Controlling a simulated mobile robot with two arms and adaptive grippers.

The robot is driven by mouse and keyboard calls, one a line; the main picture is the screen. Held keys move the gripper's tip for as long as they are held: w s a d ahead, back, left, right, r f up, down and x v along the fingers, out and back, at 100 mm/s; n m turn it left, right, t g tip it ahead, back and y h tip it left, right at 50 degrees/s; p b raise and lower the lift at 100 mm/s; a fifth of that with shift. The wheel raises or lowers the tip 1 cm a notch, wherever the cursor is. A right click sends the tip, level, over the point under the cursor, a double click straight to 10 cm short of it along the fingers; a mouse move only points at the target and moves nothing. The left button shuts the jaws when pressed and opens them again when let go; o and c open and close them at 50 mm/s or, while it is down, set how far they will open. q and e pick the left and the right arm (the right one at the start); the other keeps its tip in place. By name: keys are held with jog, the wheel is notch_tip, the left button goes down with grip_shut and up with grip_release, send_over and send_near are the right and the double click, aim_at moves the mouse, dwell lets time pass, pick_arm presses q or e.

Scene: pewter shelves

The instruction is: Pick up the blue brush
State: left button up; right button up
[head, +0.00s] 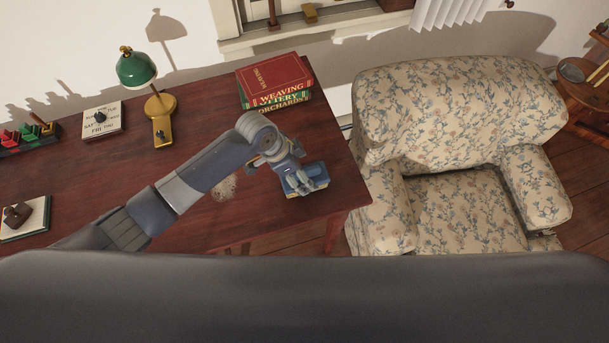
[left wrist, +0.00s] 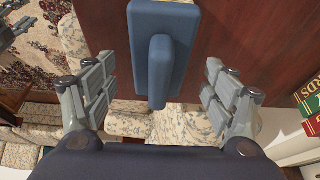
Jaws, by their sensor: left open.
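The blue brush (head: 318,171) lies on the dark red desk near its right front corner. In the left wrist view the brush (left wrist: 190,22) shows as a blue block with a raised, rounded handle toward me. My left gripper (head: 297,181) is over the brush and partly hides it. In the left wrist view my left gripper (left wrist: 159,75) is open, with one finger on each side of the handle and a visible gap on both sides. My right gripper is not in view in the head view.
Books (head: 272,80) are stacked at the desk's back right. A floral armchair (head: 455,115) stands right of the desk (head: 340,190).

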pick_arm(q)
jog(key=shift+d+f, duration=0.3)
jog(key=shift+f, duration=0.2)
jog(key=shift+w+d+f, duration=0.15)
jog(key=shift+f, duration=0.4)
jog(key=shift+c, duration=0.9)
jog(key=c, duration=1)
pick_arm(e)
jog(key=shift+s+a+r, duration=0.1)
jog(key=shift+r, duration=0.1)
pick_arm(q)
jog(key=shift+r, duration=0.1)
